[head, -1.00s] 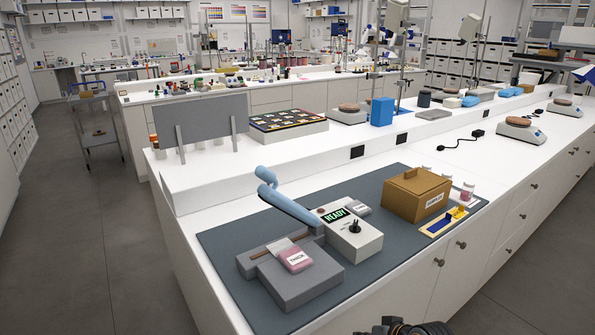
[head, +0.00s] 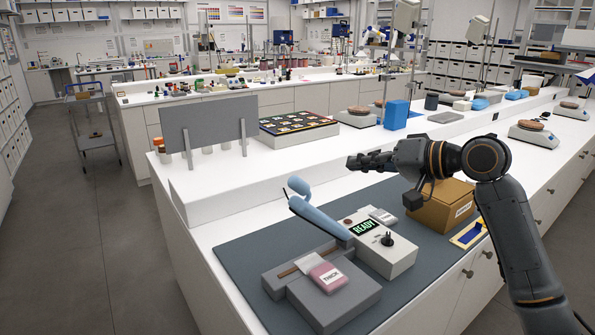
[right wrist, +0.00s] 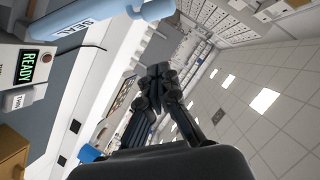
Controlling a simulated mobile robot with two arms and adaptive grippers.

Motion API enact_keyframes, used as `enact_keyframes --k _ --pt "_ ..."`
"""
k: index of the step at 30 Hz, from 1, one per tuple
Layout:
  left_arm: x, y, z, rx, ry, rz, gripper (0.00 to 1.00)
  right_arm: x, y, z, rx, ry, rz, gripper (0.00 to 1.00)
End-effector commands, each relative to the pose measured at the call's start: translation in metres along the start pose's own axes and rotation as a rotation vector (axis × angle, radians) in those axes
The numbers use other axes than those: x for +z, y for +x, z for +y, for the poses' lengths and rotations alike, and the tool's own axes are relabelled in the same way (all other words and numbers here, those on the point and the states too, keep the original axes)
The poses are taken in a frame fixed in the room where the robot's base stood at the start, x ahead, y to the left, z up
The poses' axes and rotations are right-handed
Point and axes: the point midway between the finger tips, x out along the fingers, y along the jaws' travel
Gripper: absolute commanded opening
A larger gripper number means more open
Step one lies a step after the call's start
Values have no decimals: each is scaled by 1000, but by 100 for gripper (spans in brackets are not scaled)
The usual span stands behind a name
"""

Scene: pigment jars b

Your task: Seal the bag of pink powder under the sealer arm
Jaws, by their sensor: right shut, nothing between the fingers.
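The sealer (head: 385,254) stands on the dark mat with its display reading READY. Its blue arm (head: 318,214) is raised at an angle. The bag of pink powder (head: 326,276) lies on the sealer's grey bed (head: 345,300), its top end toward the sealing strip under the arm. My right gripper (head: 352,162) is shut and empty, in the air above and behind the sealer, right of the arm's handle. In the right wrist view the gripper (right wrist: 157,70) shows with the blue sealer arm (right wrist: 75,32) at upper left. My left gripper is not in view.
A brown box (head: 438,208) and a yellow-edged tray (head: 468,235) sit right of the sealer, partly behind my right arm. A raised white ledge behind holds a grey panel (head: 210,128) and a tray of samples (head: 298,130). The mat's left part is clear.

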Motion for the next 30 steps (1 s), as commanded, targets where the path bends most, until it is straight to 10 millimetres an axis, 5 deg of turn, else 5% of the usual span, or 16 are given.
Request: enact_keyframes --k 8,14,20,30 --pt "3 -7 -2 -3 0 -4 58 -11 10 -15 -21 2 2 0" --pt "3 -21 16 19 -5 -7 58 -11 51 -17 -22 3 1 0" --pt "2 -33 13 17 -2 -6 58 -11 93 -17 -20 2 1 0" --pt "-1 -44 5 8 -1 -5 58 27 102 -15 -19 -1 4 0"
